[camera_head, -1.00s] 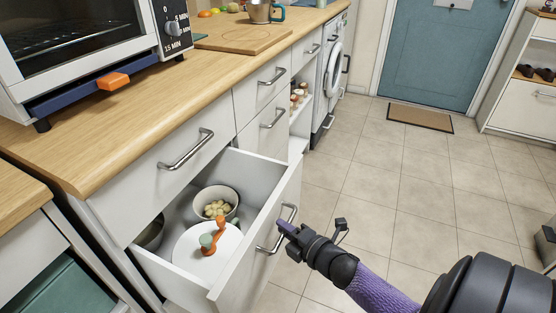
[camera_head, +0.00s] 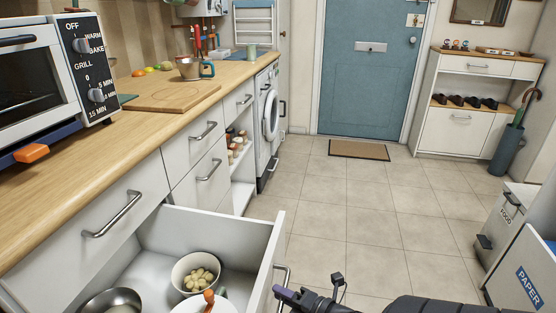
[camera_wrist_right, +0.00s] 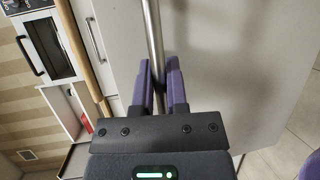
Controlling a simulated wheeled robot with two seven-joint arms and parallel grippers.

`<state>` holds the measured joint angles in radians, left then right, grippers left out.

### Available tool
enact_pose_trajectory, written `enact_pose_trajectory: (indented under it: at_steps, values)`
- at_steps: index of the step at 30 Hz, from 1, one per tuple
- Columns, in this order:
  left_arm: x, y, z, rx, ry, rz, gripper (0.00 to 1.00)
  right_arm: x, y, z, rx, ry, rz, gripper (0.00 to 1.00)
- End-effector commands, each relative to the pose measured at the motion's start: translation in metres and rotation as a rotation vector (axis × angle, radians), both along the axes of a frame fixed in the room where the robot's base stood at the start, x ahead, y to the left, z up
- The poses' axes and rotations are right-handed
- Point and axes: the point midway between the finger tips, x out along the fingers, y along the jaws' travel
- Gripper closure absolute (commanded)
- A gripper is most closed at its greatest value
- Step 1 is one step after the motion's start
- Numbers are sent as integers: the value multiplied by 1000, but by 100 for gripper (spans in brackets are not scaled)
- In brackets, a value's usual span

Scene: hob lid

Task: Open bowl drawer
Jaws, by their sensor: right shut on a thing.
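The bowl drawer (camera_head: 255,228) stands open, pulled out from the white counter unit. Inside it are a white bowl (camera_head: 178,280) with several pale round items, a metal bowl (camera_head: 112,300) and part of a white plate (camera_head: 190,308) with an orange-handled thing on it, cut off by the lower edge. My right gripper (camera_head: 290,296) is at the front of the drawer. In the wrist view its purple fingers (camera_wrist_right: 158,88) are shut on the drawer's metal handle (camera_wrist_right: 153,35). My left gripper is not in view.
An oven (camera_head: 45,75) and a wooden board (camera_head: 170,96) are on the worktop above. Closed drawers with bar handles flank the open one. Tiled floor (camera_head: 350,215) is clear towards the blue door (camera_head: 372,70). Bins (camera_head: 525,265) stand at the right.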

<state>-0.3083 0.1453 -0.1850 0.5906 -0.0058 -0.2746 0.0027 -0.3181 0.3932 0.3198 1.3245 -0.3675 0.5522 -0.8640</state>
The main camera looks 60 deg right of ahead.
Motion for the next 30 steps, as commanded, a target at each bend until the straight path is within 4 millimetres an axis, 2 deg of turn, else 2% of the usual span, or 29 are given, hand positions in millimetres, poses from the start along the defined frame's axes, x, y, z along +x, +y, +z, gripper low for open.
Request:
enact_pose_trajectory:
  at_steps: [7, 8, 12, 13, 20, 23, 30]
  values:
    - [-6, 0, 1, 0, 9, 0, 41, -1, 0, -1, 0, 4, -1, 100]
    - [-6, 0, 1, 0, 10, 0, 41, -1, 0, -1, 0, 4, -1, 81]
    - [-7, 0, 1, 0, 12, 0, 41, 0, 0, -1, 0, 3, 0, 51]
    - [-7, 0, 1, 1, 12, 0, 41, 0, 0, -1, 0, 2, 0, 48]
    - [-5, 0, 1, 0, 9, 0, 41, 0, 0, 0, 0, 1, 0, 48]
    - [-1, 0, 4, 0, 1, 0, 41, -8, 0, 2, 1, 2, -1, 48]
    - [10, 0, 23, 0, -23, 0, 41, -66, 0, 15, 2, 3, -3, 48]
